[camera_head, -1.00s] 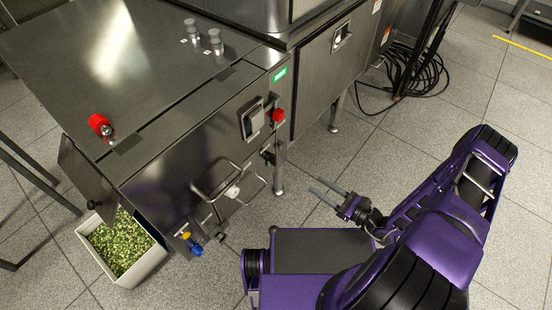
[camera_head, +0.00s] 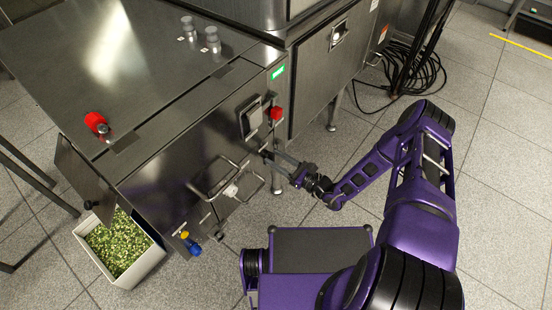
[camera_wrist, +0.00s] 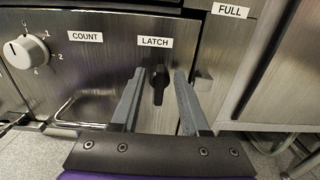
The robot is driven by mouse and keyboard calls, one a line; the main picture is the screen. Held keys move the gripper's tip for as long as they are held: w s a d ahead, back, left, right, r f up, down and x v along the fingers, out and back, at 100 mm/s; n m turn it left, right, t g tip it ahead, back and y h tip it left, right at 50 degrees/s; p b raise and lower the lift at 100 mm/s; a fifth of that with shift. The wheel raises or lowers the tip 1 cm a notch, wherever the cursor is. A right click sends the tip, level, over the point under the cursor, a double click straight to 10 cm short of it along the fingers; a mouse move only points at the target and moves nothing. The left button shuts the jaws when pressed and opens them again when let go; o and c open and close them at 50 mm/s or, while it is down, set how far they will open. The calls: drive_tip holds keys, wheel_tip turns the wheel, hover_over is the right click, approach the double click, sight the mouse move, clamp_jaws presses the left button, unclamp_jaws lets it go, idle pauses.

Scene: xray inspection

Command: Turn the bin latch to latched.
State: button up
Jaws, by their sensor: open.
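The bin latch is a small black knob (camera_wrist: 159,84) under a white LATCH label (camera_wrist: 155,41) on the steel machine front in the wrist view. It looks about upright, its handle pointing up and down. My gripper (camera_wrist: 159,76) is open, with one finger on either side of the knob in the picture. I cannot tell whether the fingertips touch it or how far off it is. In the head view my gripper (camera_head: 270,156) is at the machine's front panel, and the knob is hard to make out behind the fingertips.
A white COUNT dial (camera_wrist: 26,51) is left of the latch, and a FULL label (camera_wrist: 229,10) is at upper right. A wire handle (camera_head: 212,184) juts from the front panel. A bin of green pieces (camera_head: 120,246) stands at left.

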drive_tip(key=shift+w+a, duration=0.1)
clamp_jaws()
drive_tip(key=shift+n, duration=0.3)
drive_tip(key=n, duration=0.3)
drive_tip(key=shift+s+a, duration=0.15)
drive_tip(key=shift+s, duration=0.05)
drive_tip(key=n, duration=0.2)
drive_tip(key=n+p, duration=0.1)
drive_tip(key=n, duration=0.2)
drive_tip(key=shift+s+a+f, duration=0.15)
drive_tip(key=shift+s, duration=0.05)
drive_tip(key=n+p, duration=0.1)
drive_tip(key=n, duration=0.2)
drive_tip(key=n+p, duration=0.1)
drive_tip(key=n, duration=0.2)
drive_tip(key=f+n+p, duration=0.1)
drive_tip(key=n, duration=0.2)
drive_tip(key=shift+s+a, duration=0.1)
drive_tip(key=shift+n, duration=0.3)
